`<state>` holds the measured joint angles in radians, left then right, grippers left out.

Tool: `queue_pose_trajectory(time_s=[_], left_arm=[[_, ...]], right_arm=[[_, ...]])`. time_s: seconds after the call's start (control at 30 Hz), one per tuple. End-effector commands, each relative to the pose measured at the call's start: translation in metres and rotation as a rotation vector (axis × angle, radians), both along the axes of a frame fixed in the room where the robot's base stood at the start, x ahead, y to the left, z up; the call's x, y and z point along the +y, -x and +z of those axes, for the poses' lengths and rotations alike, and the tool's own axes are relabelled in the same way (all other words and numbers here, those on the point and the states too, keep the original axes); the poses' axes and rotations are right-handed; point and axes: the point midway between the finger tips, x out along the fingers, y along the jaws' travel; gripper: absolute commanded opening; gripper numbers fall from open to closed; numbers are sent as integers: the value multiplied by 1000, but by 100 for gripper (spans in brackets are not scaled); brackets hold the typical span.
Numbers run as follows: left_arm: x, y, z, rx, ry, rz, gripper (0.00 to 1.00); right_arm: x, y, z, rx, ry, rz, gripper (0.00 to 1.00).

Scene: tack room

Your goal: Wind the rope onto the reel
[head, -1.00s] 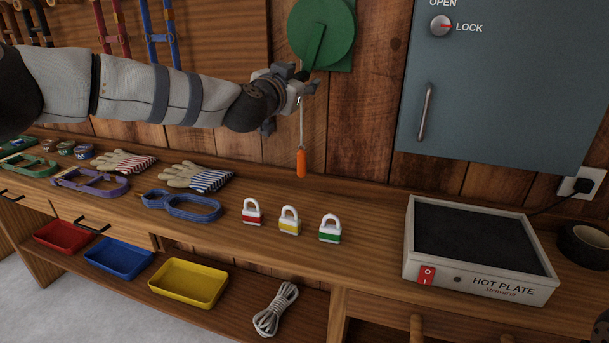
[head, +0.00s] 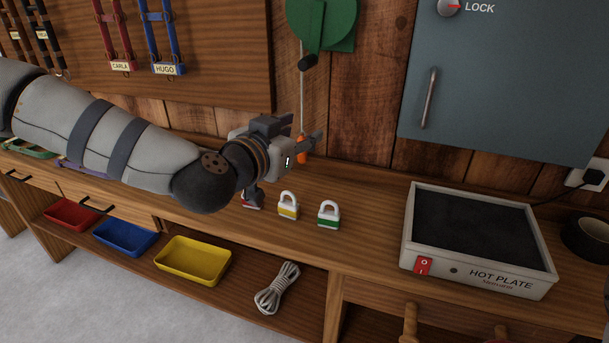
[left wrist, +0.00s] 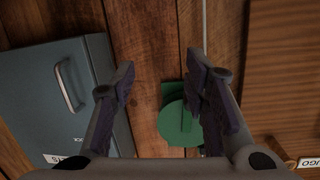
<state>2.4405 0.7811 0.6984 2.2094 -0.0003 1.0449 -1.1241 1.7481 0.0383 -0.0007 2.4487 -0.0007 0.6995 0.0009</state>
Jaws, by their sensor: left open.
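The green reel (head: 322,22) is on the plank wall, cut off by the top edge of the head view. Its crank ends in a black knob (head: 307,62), low on the disc. The thin pale rope (head: 302,100) hangs straight down beside it to an orange end piece (head: 302,148), partly hidden by my gripper. My left gripper (head: 299,138) is open and empty, below the knob, apart from it. In the left wrist view the reel (left wrist: 178,124) shows between the open fingers, and the rope (left wrist: 205,25) runs near the right finger. My right gripper is not in view.
The bench below carries padlocks (head: 329,215) and a hot plate (head: 478,240). A grey cabinet (head: 500,90) hangs to the right. Coloured trays (head: 193,260) and a coiled rope (head: 277,288) lie on the lower shelf.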

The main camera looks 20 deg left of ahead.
Motion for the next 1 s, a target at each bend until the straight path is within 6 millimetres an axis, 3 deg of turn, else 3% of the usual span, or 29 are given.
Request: queue_pose_trajectory(time_s=[0.1, 0.3, 0.7, 0.8, 0.9, 1.0], left_arm=[[-8, 6, -31, 65, 9, -21, 41], [-16, 16, -63, 137, 20, -41, 41], [-19, 19, -73, 161, 26, -47, 41], [-20, 18, -76, 150, -16, -60, 19], [-21, 14, -86, 81, -238, -120, 0], [-7, 1, -78, -70, -613, -215, 0]], right_arm=[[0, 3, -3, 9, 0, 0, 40], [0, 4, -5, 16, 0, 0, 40], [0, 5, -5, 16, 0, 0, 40], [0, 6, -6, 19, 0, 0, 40], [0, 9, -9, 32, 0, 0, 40], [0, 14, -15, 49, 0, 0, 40]])
